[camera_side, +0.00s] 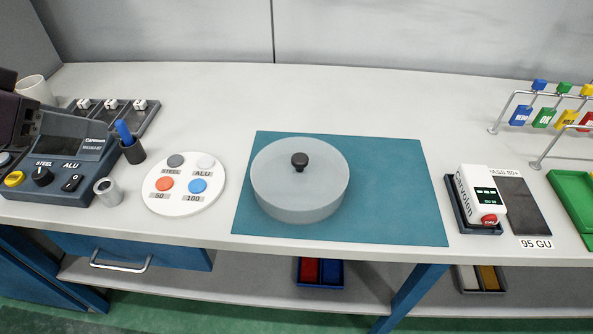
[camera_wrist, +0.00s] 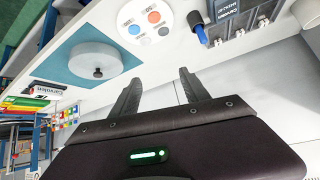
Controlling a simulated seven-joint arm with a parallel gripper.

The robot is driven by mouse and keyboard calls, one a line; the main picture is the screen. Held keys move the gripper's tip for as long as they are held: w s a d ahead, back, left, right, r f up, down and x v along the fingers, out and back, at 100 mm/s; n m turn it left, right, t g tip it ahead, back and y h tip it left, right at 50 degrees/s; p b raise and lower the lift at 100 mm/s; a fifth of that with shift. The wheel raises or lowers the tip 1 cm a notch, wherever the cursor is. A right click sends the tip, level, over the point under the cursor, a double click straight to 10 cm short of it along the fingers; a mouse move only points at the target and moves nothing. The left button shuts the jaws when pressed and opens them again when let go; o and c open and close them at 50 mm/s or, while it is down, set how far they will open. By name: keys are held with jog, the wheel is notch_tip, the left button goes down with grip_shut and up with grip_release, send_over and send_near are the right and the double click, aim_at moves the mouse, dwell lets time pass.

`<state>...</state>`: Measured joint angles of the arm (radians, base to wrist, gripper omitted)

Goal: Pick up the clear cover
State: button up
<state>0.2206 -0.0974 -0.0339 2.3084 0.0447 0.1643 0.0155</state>
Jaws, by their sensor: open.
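The clear cover (camera_side: 290,195) is a round, cloudy translucent drum with a black knob (camera_side: 299,161) on top. It stands on a teal mat (camera_side: 400,195) in the middle of the bench in the side view. In the wrist view the cover (camera_wrist: 97,58) shows at the upper left, apart from my gripper. My gripper (camera_wrist: 156,80) shows there with its two dark fingers spread and nothing between them. Whatever is under the cover cannot be made out.
Left of the mat lies a white disc (camera_side: 184,206) with coloured buttons, beside a grey cup (camera_side: 107,191), a blue pen in a holder (camera_side: 130,145) and a dark machine (camera_side: 62,160). On the right are a white-and-red device (camera_side: 481,198) and a tag rack (camera_side: 545,115). The bench behind the mat is clear.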

jog(key=w+d+f+m+h, duration=0.1)
jog(key=w+d+f+h, duration=0.1)
jog(key=w+d+f, duration=0.3)
jog(key=w+d+f+m+h, duration=0.1)
jog(key=w+d+f+m, duration=0.15)
jog(key=d, duration=0.55)
jog(key=m+t+h, duration=0.1)
jog(key=t+h, duration=0.1)
jog(key=h, duration=0.2)
send_near(299, 158)
jog(key=x, duration=0.3)
jog(key=shift+w+d+f, duration=0.1)
jog(key=shift+w+f, duration=0.05)
jog(key=shift+f, duration=0.1)
jog(key=x, duration=0.6)
jog(key=shift+w+d, duration=0.3)
grip_shut()
